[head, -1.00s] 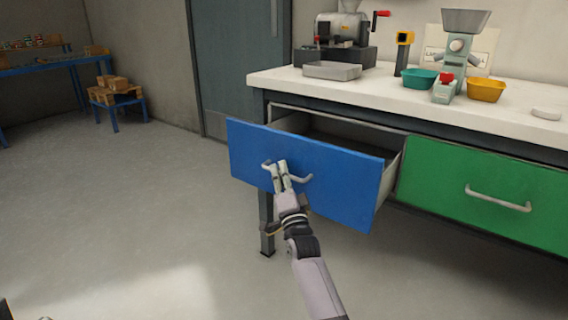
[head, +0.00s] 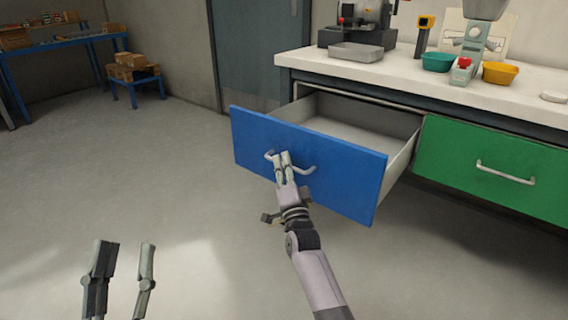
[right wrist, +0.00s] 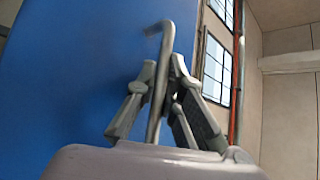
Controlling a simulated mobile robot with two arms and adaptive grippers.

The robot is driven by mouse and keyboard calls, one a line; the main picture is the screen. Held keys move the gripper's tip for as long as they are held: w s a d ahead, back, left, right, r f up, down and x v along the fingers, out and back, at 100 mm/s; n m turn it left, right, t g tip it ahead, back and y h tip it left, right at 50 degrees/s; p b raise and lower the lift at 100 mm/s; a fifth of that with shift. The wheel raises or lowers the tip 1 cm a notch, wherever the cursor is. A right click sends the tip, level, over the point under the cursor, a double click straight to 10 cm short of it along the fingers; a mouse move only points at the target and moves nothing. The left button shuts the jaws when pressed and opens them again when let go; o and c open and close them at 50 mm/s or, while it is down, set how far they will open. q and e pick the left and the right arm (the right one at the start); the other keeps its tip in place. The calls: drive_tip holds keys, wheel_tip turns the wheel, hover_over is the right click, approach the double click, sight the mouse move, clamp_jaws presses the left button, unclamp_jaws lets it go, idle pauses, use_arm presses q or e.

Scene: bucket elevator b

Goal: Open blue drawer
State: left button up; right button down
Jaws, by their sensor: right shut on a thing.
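The blue drawer (head: 335,175) stands pulled well out from under the white workbench. Its grey inside is visible and the part that shows looks empty. My right gripper (head: 283,158) is shut on the blue drawer's handle (head: 306,170). In the right wrist view my right gripper's fingers (right wrist: 163,95) close around the handle bar (right wrist: 160,50), with the blue front (right wrist: 80,75) beside them. My left gripper (head: 133,248) is at the lower left over the floor, fingers apart, empty and away from the drawer.
A closed green drawer (head: 450,170) is to the right. On the workbench top (head: 400,80) stand a metal tray (head: 356,52), a teal bowl (head: 437,62), a yellow bowl (head: 499,73) and machines. The floor left of the drawer is clear. A blue table with boxes stands far left.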

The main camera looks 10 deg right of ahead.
drive_tip(key=shift+f, duration=0.1)
drive_tip(key=c, duration=2)
unclamp_jaws()
drive_tip(key=shift+d, duration=0.1)
drive_tip(key=shift+o, duration=0.2)
drive_tip(key=v, duration=1.2)
